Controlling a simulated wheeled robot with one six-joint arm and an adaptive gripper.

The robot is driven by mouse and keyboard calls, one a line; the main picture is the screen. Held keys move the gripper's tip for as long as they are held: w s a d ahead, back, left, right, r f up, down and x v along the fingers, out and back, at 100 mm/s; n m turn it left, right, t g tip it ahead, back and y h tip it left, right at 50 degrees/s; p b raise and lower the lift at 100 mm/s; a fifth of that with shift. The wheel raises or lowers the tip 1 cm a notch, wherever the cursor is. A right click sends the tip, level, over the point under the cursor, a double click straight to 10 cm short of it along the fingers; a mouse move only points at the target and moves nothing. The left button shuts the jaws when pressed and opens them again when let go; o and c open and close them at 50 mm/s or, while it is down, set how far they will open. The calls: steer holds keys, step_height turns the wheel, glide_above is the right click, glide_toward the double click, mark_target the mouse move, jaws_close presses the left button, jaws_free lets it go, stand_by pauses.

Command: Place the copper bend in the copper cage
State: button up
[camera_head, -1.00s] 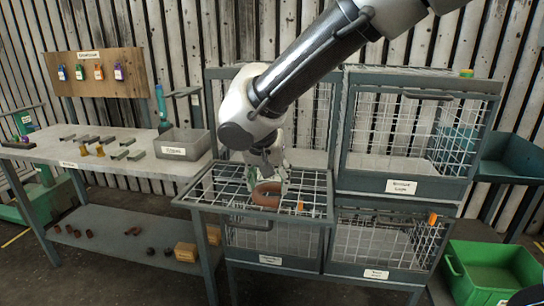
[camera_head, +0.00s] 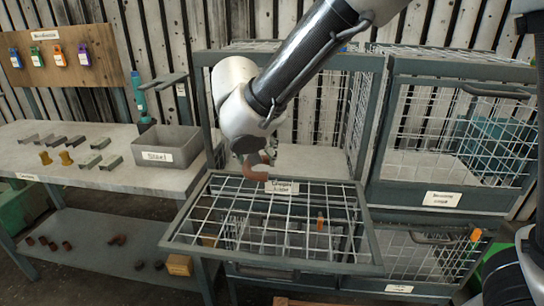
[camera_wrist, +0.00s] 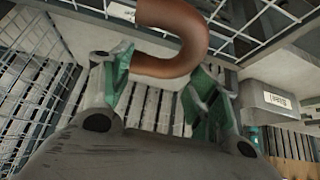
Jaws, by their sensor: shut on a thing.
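The copper bend (camera_head: 255,175) is a brown curved pipe. My gripper (camera_head: 256,157) is shut on it and holds it in front of the open upper left cage. In the wrist view the bend (camera_wrist: 180,50) curves between the two green finger pads of my gripper (camera_wrist: 165,88). The copper cage (camera_head: 376,110) has its mesh door (camera_head: 185,232) folded down flat toward me. A label (camera_head: 282,187), seemingly reading copper scrap, is at the cage's front edge. The bend is above the inner end of the door; whether it is past the cage's front edge is hard to tell.
A closed mesh cage (camera_head: 450,130) stands to the right, with more cages below. A workbench (camera_head: 110,178) on the left carries metal bars, brass pieces and a grey steel bin (camera_head: 168,147). Dark and brown pipe pieces and a box (camera_head: 178,265) lie on its lower shelf.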

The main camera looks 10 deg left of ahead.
steer(key=w+t, duration=0.1)
steer(key=w+f+t, duration=0.1)
steer(key=w, duration=0.1)
steer(key=shift+w+d, duration=0.1)
steer(key=shift+w, duration=0.15)
steer(key=w, duration=1.5)
steer(key=w+f, duration=0.1)
steer(key=f, duration=0.1)
steer(key=w+f, duration=0.1)
steer(key=f, duration=0.2)
steer(key=w+f, duration=0.1)
steer(key=f, duration=0.2)
steer(key=shift+d+f, duration=0.15)
steer(key=shift+d, duration=0.1)
steer(key=shift+w+f, duration=0.15)
steer(key=shift+f, duration=0.35)
steer(key=shift+w+f, duration=0.15)
steer(key=shift+f, duration=0.35)
steer(key=shift+w, duration=0.15)
steer(key=shift+r+g, duration=0.15)
steer(key=shift+g, duration=0.25)
steer(key=shift+w+r+g, duration=0.1)
steer(key=shift+w+g, duration=0.25)
steer(key=shift+g, duration=0.65)
steer(key=shift+a, duration=0.1)
steer(key=shift+w+g, duration=0.1)
steer(key=shift+g, duration=0.4)
steer(key=shift+f, duration=1.45)
steer(key=shift+f, duration=0.1)
